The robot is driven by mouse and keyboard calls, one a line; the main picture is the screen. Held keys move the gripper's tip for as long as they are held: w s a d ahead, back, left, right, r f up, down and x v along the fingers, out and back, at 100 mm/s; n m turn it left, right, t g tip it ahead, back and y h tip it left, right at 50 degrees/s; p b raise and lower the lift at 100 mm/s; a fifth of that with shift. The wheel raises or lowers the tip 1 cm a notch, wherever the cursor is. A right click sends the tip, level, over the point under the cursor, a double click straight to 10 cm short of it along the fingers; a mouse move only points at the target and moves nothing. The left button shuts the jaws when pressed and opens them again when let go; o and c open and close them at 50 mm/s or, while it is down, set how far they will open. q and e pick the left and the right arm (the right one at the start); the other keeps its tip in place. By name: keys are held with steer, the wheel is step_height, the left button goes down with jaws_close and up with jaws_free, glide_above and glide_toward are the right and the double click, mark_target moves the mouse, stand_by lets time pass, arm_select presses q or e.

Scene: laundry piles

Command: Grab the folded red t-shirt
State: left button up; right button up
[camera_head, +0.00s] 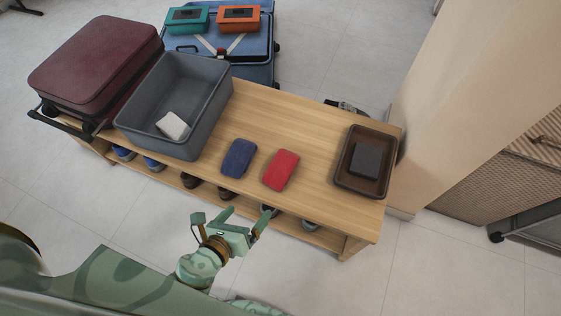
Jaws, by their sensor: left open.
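The folded red t-shirt (281,170) is a small flat red bundle lying on the wooden bench (305,125), near its front edge. A folded dark blue bundle (238,157) lies just to its left, apart from it. My left gripper (230,215) is open and empty, in front of the bench and nearer to me than the red t-shirt. Its fingers point toward the bench, and it is apart from both bundles. My right gripper does not show.
A grey bin (207,118) holding a white bundle (172,126) stands left on the bench. A brown tray (343,181) with a dark folded item (366,160) is at right. Shoes (228,195) sit on the shelf below. Suitcases (95,62) stand at left. A beige wall (440,90) rises right.

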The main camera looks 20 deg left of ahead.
arm_select(q)
step_height(320, 180, up, 3)
steer(key=w+d+m+t, duration=0.1)
steer(key=w+m, duration=0.1)
steer(key=m, duration=0.3)
glide_toward(279, 170)
steer(key=shift+w+f+b, duration=0.3)
steer(key=shift+w+f, duration=0.6)
steer(key=shift+w, duration=0.15)
steer(key=x, duration=0.2)
steer(key=shift+w+f, duration=0.15)
steer(key=shift+w, duration=0.15)
steer(key=shift+w+f+b, duration=0.1)
steer(key=shift+w+b, duration=0.15)
steer(key=shift+b, duration=0.05)
steer(key=b+x, duration=0.1)
steer(key=x, duration=0.3)
steer(key=shift+w+f+b, duration=0.25)
steer(key=shift+f+b, duration=0.05)
steer(key=shift+b, duration=0.1)
steer(key=shift+w+d, duration=0.1)
steer(key=shift+w, duration=0.15)
steer(key=c, duration=1.1)
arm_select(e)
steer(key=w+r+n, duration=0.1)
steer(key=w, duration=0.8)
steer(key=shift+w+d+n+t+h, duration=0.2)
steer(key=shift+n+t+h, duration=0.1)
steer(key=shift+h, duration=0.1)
